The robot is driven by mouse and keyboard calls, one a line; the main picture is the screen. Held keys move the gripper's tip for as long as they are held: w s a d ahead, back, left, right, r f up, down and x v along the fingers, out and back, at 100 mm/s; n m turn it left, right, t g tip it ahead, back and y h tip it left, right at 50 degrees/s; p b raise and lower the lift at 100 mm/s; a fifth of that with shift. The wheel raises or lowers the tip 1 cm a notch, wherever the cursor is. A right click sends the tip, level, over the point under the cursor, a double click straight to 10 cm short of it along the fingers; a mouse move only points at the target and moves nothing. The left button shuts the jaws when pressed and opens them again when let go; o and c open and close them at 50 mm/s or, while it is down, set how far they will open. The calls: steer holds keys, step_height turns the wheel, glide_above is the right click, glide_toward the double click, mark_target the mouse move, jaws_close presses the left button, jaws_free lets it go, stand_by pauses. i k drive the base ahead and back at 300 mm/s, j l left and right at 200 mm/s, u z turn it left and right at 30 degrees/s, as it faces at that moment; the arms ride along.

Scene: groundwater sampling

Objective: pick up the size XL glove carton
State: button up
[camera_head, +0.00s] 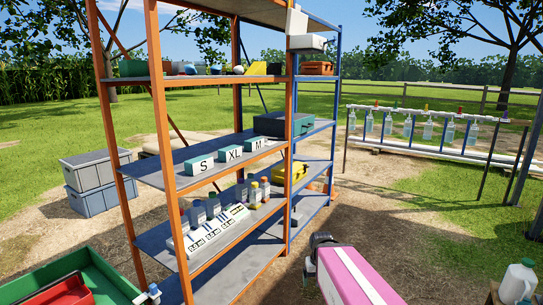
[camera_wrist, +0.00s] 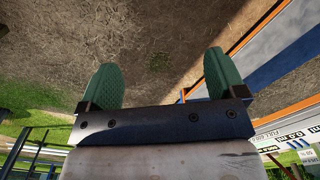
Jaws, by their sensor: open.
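The size XL glove carton (camera_head: 230,154) is a teal box with a white label reading XL. It stands on the middle shelf of the orange-framed rack in the head view, between the carton marked S (camera_head: 200,164) and the carton marked M (camera_head: 255,144). My gripper (camera_wrist: 161,78) shows in the wrist view with its two green-padded fingers wide apart and nothing between them. Bare ground and grass lie beyond the fingers. The XL carton cannot be made out in the wrist view, and the fingers cannot be made out in the head view.
The rack's orange front post (camera_head: 160,130) stands left of the cartons. The shelf below holds bottles and a white labelled rack (camera_head: 208,232). A blue-framed rack (camera_head: 336,130) stands behind. Grey crates (camera_head: 90,185) and a green tray (camera_head: 105,278) are at left.

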mark_target(232, 153)
steer(key=i+l+z, duration=0.25)
steer(key=i+z, duration=0.2)
steer(key=i, duration=0.2)
steer(key=i+l, duration=0.15)
steer(key=i, duration=0.3)
steer(key=i+l, duration=0.1)
steer(key=i, duration=0.35)
steer(key=i+l+u, duration=0.15)
steer(key=i+u, duration=0.3)
steer(key=i+l+u, duration=0.25)
steer(key=u, duration=0.2)
steer(key=i+l+u, duration=0.3)
steer(key=u, duration=0.15)
steer(key=l+u, duration=0.1)
steer(key=u, duration=1.55)
